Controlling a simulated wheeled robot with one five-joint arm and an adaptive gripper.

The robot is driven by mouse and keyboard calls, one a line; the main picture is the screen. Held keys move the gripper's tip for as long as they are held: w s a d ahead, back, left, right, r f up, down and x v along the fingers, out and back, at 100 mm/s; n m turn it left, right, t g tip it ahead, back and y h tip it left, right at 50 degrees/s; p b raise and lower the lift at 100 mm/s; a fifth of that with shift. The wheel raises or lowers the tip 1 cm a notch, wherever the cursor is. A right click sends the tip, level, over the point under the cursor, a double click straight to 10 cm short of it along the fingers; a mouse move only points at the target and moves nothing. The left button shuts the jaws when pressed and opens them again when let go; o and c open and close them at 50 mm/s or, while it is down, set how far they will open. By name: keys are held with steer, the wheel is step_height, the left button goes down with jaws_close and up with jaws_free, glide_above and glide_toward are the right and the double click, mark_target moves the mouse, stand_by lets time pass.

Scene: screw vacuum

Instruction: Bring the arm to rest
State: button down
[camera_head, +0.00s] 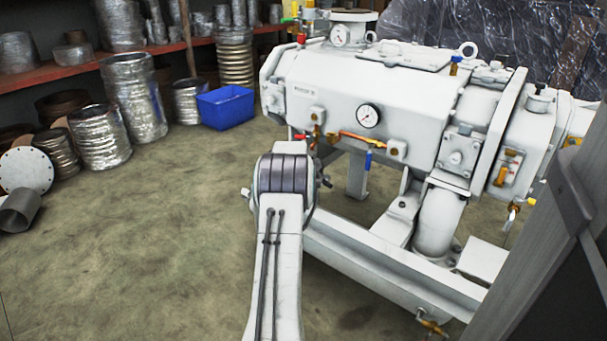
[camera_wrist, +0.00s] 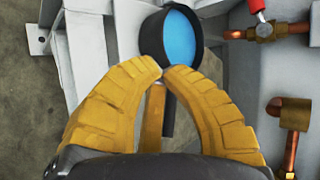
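My arm (camera_head: 280,260) rises in the lower middle of the head view, its dark-banded joint in front of the white vacuum pump (camera_head: 400,90). My gripper is hidden behind the arm there. In the wrist view, my gripper (camera_wrist: 163,69) has yellow fingers with their tips together. A black round rim with a blue face (camera_wrist: 180,38) shows just beyond the tips. A dark stem shows below it between the fingers. I cannot tell whether the stem touches them.
Brass fittings (camera_wrist: 289,114) and a red-handled valve (camera_wrist: 264,30) are close on the right in the wrist view. A blue crate (camera_head: 226,107) and metal ducts (camera_head: 133,97) stand at the back left. A grey panel (camera_head: 545,245) blocks the right foreground.

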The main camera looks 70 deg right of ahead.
steer(key=shift+s+a, duration=0.2)
steer(key=shift+a, duration=0.15)
stand_by(0.5)
